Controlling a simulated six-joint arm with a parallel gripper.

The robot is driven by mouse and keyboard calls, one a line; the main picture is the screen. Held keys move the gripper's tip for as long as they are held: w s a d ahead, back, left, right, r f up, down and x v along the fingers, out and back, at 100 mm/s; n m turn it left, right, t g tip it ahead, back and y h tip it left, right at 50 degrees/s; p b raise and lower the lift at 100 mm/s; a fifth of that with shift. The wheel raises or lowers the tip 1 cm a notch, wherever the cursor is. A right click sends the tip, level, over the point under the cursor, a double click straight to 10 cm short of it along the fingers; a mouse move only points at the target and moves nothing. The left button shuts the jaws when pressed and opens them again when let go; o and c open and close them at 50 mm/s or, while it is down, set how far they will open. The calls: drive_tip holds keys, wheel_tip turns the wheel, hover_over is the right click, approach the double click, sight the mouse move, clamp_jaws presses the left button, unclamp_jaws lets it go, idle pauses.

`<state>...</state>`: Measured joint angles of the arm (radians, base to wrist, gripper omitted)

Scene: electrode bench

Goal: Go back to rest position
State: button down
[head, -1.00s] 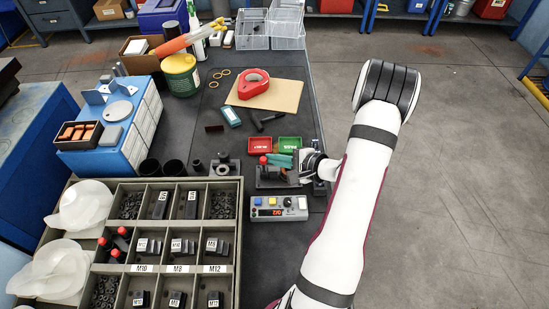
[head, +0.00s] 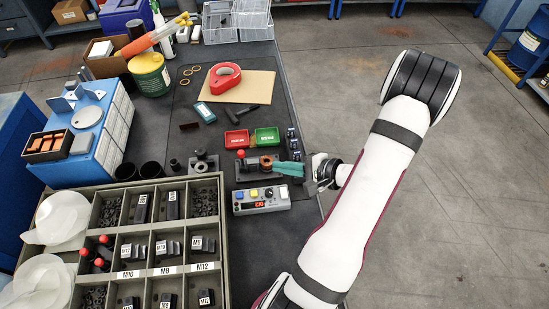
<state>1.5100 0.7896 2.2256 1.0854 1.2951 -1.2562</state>
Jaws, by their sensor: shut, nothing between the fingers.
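My gripper (head: 318,178) is at the right edge of the dark bench, at the end of my white arm. It is shut and empty. Just left of it stands a dark fixture (head: 243,172) with a red knob and a copper-coloured round part (head: 265,162). A teal piece (head: 290,169) lies at the fixture's right side, close to my gripper; I cannot tell if they touch. A grey control box (head: 262,200) with blue and yellow buttons and a red display sits in front of the fixture.
A red tray (head: 237,139) and a green tray (head: 267,137) lie behind the fixture. A compartment organizer (head: 222,240) fills the front left. A red tape dispenser (head: 224,76) rests on a brown board (head: 258,85). Open floor (head: 470,190) lies to the right.

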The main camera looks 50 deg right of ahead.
drive_tip(key=w+a+r+n+g+y, duration=0.25)
drive_tip(key=a+r+n, duration=0.2)
drive_tip(key=a, duration=0.35)
drive_tip(key=w+a+r+n+g+y, duration=0.25)
drive_tip(key=a+r+y, duration=0.2)
drive_tip(key=a, duration=0.45)
drive_tip(key=s+a+r+n+g+h, duration=0.1)
drive_tip(key=s+a+r+n+g, duration=0.2)
drive_tip(key=a, duration=0.4)
drive_tip(key=s+a+r+n+g+h, duration=0.1)
drive_tip(key=s+a+n+g, duration=0.3)
drive_tip(key=a, duration=0.2)
drive_tip(key=s+r+n+h, duration=0.1)
drive_tip(key=s+n+h, duration=0.2)
drive_tip(key=s, duration=0.3)
drive_tip(key=shift+s+a+r+g+h, duration=0.35)
drive_tip(key=shift+s+a+h, duration=0.1)
drive_tip(key=shift+h, duration=0.45)
